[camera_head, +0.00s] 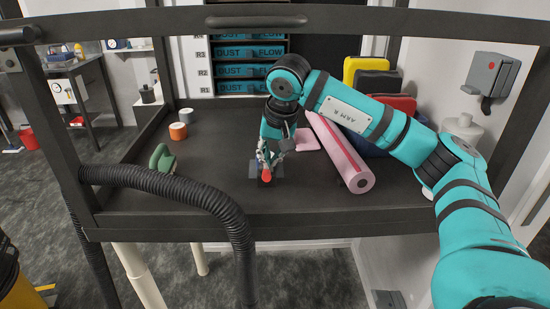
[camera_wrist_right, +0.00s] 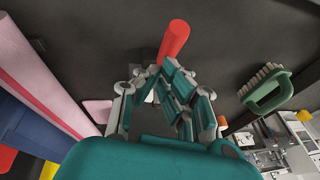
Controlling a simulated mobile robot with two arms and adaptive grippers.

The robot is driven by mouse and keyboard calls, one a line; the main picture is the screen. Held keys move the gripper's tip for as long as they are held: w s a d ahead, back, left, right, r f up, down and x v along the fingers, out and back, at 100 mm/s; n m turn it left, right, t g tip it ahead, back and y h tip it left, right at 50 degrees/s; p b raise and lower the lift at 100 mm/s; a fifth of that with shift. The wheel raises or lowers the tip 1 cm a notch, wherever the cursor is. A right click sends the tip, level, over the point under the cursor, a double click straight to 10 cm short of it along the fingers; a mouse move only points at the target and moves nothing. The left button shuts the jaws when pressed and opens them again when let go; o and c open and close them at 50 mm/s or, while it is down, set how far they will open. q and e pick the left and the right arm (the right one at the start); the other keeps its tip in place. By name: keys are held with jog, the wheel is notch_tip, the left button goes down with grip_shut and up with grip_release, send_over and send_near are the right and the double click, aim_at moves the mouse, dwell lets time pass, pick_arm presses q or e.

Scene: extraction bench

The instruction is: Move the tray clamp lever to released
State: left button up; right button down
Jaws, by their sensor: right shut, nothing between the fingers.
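The clamp lever's red handle (camera_head: 267,175) shows near the front middle of the dark bench, at a small grey base (camera_head: 253,169). In the right wrist view the red handle (camera_wrist_right: 174,40) sticks out just past the fingertips. My right gripper (camera_head: 269,155) reaches down over the lever. Its fingers are shut with nothing between them, close beside the handle; I cannot tell whether they touch it. The gripper hides part of the base and the lever's pivot. My left gripper is not in view.
A pink roll (camera_head: 342,154) lies to the right, with a pink pad (camera_head: 306,139) beside it. A green-backed brush (camera_head: 162,159) and two cups (camera_head: 178,131) stand left. A black hose (camera_head: 190,188) arches over the front left edge. The bench between brush and lever is clear.

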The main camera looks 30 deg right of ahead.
jog(key=s+a+r, duration=0.1)
jog(key=s+r, duration=0.1)
jog(key=s, duration=1.1)
jog(key=shift+a+r, duration=0.25)
jog(key=shift+r, duration=0.15)
